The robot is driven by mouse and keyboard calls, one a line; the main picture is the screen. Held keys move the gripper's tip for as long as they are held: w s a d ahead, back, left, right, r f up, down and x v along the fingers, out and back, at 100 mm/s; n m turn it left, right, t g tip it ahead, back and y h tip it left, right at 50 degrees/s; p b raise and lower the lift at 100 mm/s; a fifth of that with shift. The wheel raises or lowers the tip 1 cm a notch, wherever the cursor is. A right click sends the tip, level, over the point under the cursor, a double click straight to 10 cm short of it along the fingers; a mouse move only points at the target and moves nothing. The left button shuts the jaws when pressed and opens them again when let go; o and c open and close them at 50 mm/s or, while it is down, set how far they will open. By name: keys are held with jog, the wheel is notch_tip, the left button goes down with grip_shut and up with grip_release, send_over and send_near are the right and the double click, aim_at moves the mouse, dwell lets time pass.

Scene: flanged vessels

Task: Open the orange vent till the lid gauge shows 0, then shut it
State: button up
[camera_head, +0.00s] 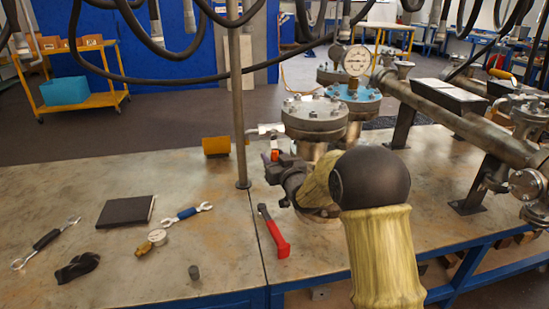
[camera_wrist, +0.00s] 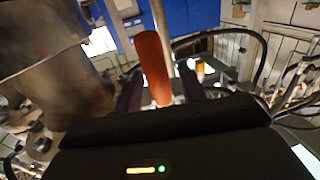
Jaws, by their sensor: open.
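The orange vent handle (camera_head: 275,155) shows as a small patch beside the near grey flanged vessel (camera_head: 314,118), left of its lid. In the wrist view the orange handle (camera_wrist: 152,66) stands upright between the two dark fingers of my gripper (camera_wrist: 160,75). The fingers are open, with a gap showing on the handle's right side; I cannot tell whether the left finger touches it. In the head view my gripper (camera_head: 278,172) is just below the handle, partly hidden by my arm. A round white dial gauge (camera_head: 357,61) stands above the blue-flanged vessel (camera_head: 356,97); its needle is too small to read.
A vertical pole (camera_head: 236,100) rises from the bench left of my gripper. Hoses hang overhead. A big pipe (camera_head: 440,98) runs on the right.

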jog(key=shift+c, duration=0.4)
grip_shut()
jog(key=shift+a, duration=0.1)
jog(key=s+a+r+m+t+h+b, duration=0.1)
jog(key=m+b, duration=0.4)
jog(key=m, duration=0.5)
jog(key=a+r+m+t+h+b, duration=0.1)
jog(key=a+r+m+b, duration=0.3)
jog(key=m, duration=0.6)
jog(key=shift+s+a+r+t+h+b, duration=0.35)
jog(key=shift+r+t+b, duration=0.2)
jog(key=shift+t, duration=0.15)
jog(key=shift+o, duration=0.4)
grip_release()
